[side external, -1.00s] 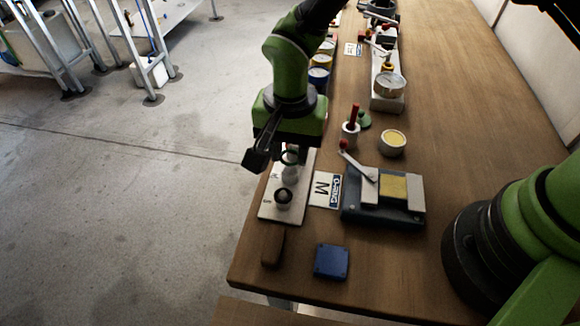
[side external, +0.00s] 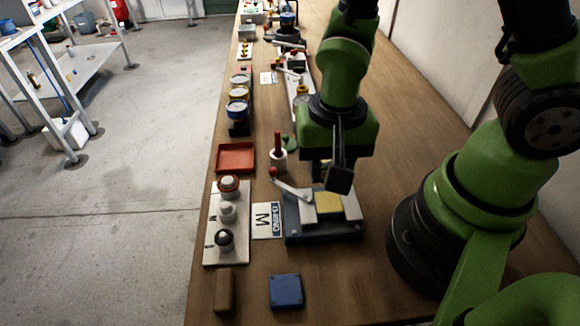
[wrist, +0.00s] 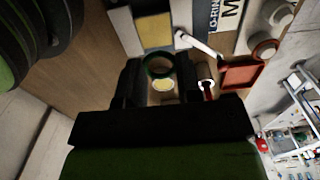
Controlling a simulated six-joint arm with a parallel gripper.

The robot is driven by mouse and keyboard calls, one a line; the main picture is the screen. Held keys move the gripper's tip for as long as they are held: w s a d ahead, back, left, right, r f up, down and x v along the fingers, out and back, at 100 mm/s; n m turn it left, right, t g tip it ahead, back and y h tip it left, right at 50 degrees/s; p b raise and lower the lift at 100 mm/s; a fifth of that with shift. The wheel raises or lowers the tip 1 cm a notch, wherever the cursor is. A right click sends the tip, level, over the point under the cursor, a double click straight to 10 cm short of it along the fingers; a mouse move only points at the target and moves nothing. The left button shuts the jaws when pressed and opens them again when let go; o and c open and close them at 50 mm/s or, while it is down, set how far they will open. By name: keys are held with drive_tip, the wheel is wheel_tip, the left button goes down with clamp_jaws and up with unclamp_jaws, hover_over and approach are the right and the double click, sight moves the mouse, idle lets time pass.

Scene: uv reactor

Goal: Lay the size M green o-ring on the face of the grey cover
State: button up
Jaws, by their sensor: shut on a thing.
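My gripper (wrist: 160,77) is shut on the green o-ring (wrist: 147,66), which shows between the fingertips in the wrist view with its opening clear. In the side view my gripper (side external: 338,176) hangs above the clamp fixture's far edge, and the ring cannot be made out there. The ring rack (side external: 213,250) has three posts: an orange-red ring on the far post (side external: 229,184), a bare middle post (side external: 228,211), and a black ring on the near post (side external: 224,238). I cannot pick out the grey cover for certain; my arm hides part of the bench.
The clamp fixture (side external: 300,232) with a yellow pad lies below my gripper. A round yellow-topped pot (wrist: 163,86) shows beyond the ring. A red tray (side external: 236,157), a red-handled tool (side external: 278,150) and a blue block (side external: 285,291) stand nearby. The right bench is fairly clear.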

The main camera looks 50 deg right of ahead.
sight(329, 202)
drive_tip(key=shift+s+d+f, duration=0.1)
drive_tip(key=shift+s+d, duration=0.1)
drive_tip(key=shift+s, duration=0.1)
drive_tip(key=shift+f, duration=2.7)
drive_tip(key=o, duration=1.3)
drive_tip(key=shift+c, duration=0.2)
drive_tip(key=shift+r, duration=3)
